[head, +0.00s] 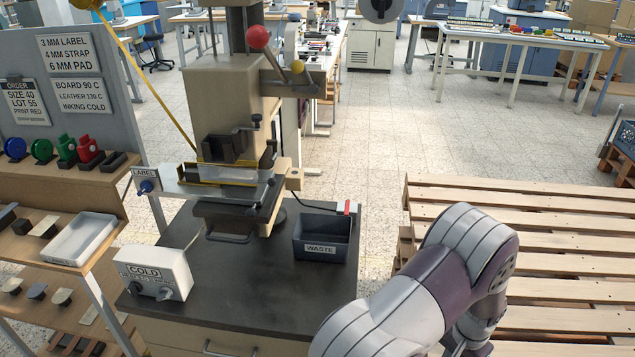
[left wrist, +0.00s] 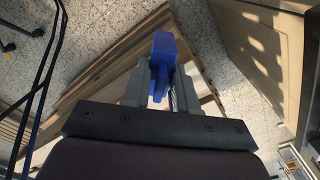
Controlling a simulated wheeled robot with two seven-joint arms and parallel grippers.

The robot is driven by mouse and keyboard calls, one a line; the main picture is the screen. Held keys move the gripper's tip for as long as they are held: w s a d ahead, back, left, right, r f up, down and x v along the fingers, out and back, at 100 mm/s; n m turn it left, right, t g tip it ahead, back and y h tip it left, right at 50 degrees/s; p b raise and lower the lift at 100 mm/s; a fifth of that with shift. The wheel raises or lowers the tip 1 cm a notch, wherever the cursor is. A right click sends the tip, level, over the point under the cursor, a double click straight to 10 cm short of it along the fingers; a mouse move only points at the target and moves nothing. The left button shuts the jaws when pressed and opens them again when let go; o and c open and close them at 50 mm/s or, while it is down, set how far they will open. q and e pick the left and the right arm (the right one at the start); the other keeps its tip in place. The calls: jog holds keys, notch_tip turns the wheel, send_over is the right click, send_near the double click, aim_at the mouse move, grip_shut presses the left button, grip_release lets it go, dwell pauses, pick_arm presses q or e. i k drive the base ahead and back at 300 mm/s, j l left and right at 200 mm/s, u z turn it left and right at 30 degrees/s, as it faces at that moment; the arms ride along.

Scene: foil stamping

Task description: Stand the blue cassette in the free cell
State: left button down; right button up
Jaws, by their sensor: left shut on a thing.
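My left gripper (left wrist: 162,88) shows in the left wrist view and is shut on the blue cassette (left wrist: 164,62), which sticks out beyond the fingertips. Neither the left gripper nor this cassette shows in the head view. My right gripper is out of view.
The stamping press (head: 220,110) stands on a dark-topped cabinet (head: 270,285) with a waste bin (head: 320,240) and a cold control box (head: 155,272). A white tray (head: 80,238) lies on the lower shelf. A wooden pallet (head: 560,260) fills the right.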

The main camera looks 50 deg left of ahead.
aim_at(113, 165)
jog(key=k+j+z, duration=0.15)
jog(key=z, duration=0.35)
jog(key=k+j+z, duration=0.1)
jog(key=k+z, duration=0.2)
jog(key=z, duration=0.15)
jog(key=k+z, duration=0.2)
jog(key=z, duration=0.3)
jog(key=k+u, duration=0.35)
jog(key=k+j+u, duration=0.1)
jog(key=u, duration=0.3)
jog(key=k+j+u, duration=0.2)
jog(key=u, duration=0.15)
jog(key=k, duration=0.05)
